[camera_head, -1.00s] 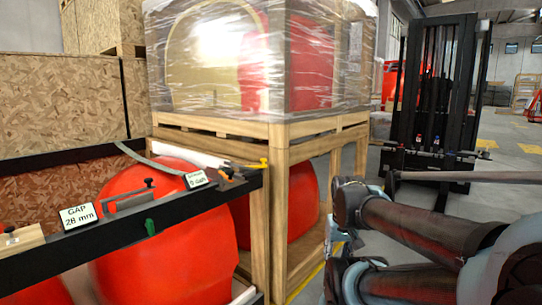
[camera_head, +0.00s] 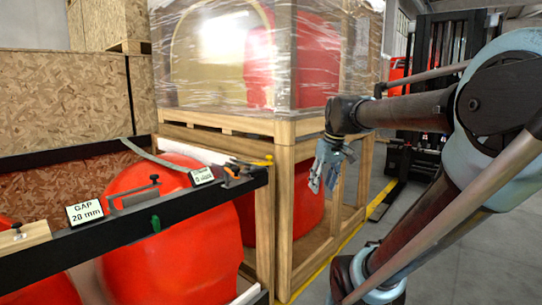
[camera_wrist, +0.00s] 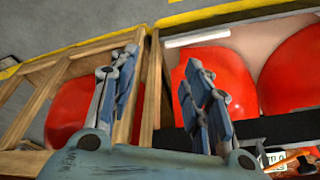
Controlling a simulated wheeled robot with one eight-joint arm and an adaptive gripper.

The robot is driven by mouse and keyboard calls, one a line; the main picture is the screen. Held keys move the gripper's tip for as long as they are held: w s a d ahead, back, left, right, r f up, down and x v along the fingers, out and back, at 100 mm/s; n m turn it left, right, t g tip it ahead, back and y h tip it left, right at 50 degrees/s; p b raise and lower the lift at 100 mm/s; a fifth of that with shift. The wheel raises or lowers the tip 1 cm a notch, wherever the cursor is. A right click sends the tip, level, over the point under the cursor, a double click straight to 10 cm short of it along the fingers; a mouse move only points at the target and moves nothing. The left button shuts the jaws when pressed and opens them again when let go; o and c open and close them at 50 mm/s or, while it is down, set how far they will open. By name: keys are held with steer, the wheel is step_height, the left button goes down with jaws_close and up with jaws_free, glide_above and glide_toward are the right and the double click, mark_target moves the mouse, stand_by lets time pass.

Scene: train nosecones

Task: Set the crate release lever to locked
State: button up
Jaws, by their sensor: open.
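I cannot tell for sure which part is the crate release lever. A small green handle (camera_head: 156,223) hangs on the front face of the crate's black rail (camera_head: 110,232). A yellow-tipped piece (camera_head: 258,161) lies by the rail's right end, beside an orange and black tool (camera_head: 233,172). My gripper (camera_head: 322,180) is open and empty, in front of the wooden crate frame, right of the rail and apart from it. In the wrist view my gripper (camera_wrist: 160,88) has its fingers spread, with the black rail (camera_wrist: 270,128) to the right.
A wrapped crate (camera_head: 215,60) stands behind. A forklift (camera_head: 440,70) stands back right; grey floor is open there.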

steer(key=w+a+r+n+y, duration=0.1)
steer(key=w+a+r+n, duration=0.15)
steer(key=w+r, duration=0.3)
steer(key=w+a+r+n, duration=0.1)
steer(key=w+a+r, duration=0.2)
steer(key=w+r, duration=0.25)
steer(key=n+y, duration=0.1)
steer(key=n, duration=0.2)
glide_toward(270, 156)
steer(key=x, duration=0.8)
steer(key=shift+w+a+f, duration=0.15)
steer(key=shift+w+a, duration=0.05)
steer(key=shift+w, duration=0.2)
jaws_close()
